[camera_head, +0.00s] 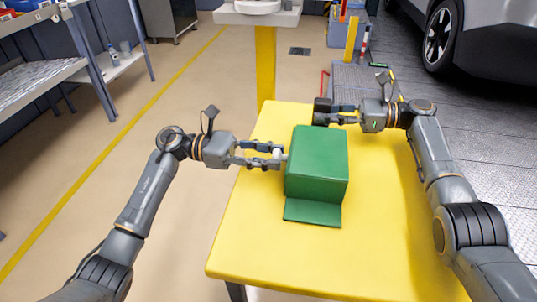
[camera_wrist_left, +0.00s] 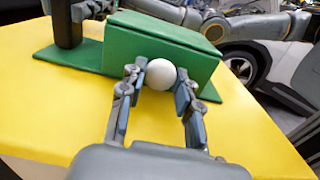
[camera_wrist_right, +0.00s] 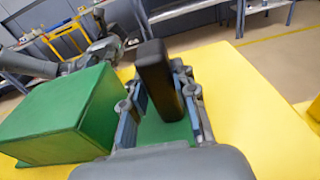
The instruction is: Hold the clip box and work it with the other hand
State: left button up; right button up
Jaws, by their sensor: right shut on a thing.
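The clip box is a green block (camera_head: 318,160) on the yellow table, with a flat green base plate (camera_head: 312,212) showing at its near side. A white ball-shaped knob (camera_wrist_left: 161,74) sticks out from its left side. My left gripper (camera_head: 281,155) has its fingers apart on either side of the knob, close to it. A black upright handle (camera_wrist_right: 160,80) stands on the green base on the far side of the box. My right gripper (camera_wrist_right: 163,90) is shut on this handle. In the head view the handle (camera_head: 322,110) is partly hidden behind the box and fingers.
The yellow table (camera_head: 260,240) is clear around the box, most widely in front and to the right. A metal shelf (camera_head: 50,70) stands at the left. A yellow post with a white top (camera_head: 265,75) is behind the table. A car (camera_head: 470,40) is at the back right.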

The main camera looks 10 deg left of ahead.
pick_arm(q)
grip_shut()
jog(key=a, duration=0.8)
jog(key=o, duration=0.9)
grip_release()
jog(key=shift+d, duration=0.1)
jog(key=shift+o, duration=0.2)
jog(key=a, duration=1.2)
